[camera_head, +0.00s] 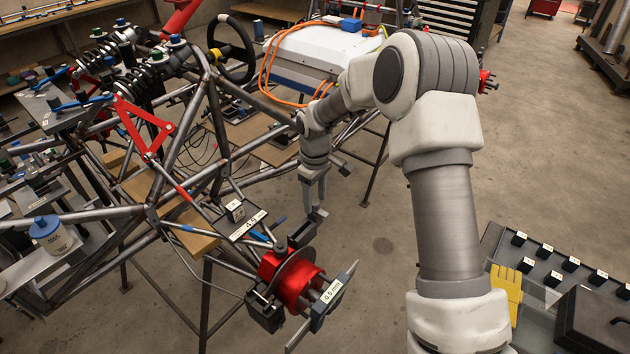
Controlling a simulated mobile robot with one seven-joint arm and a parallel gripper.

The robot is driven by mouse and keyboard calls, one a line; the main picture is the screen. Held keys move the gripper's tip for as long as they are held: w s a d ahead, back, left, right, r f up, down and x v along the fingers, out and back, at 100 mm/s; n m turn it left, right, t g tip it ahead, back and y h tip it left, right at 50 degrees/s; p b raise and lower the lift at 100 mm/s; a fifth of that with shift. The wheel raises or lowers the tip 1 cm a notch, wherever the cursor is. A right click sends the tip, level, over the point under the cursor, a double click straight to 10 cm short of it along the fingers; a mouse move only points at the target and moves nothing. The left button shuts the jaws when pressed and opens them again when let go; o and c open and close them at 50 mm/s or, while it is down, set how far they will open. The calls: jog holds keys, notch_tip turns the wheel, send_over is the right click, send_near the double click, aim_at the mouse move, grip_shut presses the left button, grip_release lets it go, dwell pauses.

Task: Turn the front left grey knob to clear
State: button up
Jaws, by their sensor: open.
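My gripper (315,208) hangs fingers-down near the middle of the view, open and empty. It is beside the tube chassis (185,215), above and right of the red wheel hub (293,279). I cannot tell whether it touches anything. A dark grey block-like part (300,236) stands on top of the hub, left of and below the fingertips. I cannot make out for sure which small part is the grey knob. A bar across the hub carries a label reading about -0.9 mm (331,292). Another small readout (249,225) sits on the chassis arm.
Red linkages (145,125), a steering wheel (231,48) and a white box (320,50) with orange cables crowd the chassis. A blue-lidded jar (48,236) stands at left. A grey tray (540,262) and yellow gloves (506,290) are at lower right.

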aim_at(315, 203)
notch_tip(315, 203, up, 17)
jog(key=shift+p, duration=0.35)
jog(key=s+d+r+m+t, duration=0.3)
jog(key=s+d+r+m, duration=0.3)
jog(key=s+r, duration=0.75)
jog(key=s+d+f+m+t, duration=0.1)
jog(key=s+d+m, duration=0.1)
jog(key=s, duration=0.6)
jog(key=s+d+f+m+t, duration=0.1)
jog(key=s+d+f+m, duration=0.1)
jog(key=s, duration=0.6)
jog(key=shift+s+d+f+t, duration=0.25)
jog(key=shift+s+d+t, duration=0.1)
jog(key=shift+d, duration=0.45)
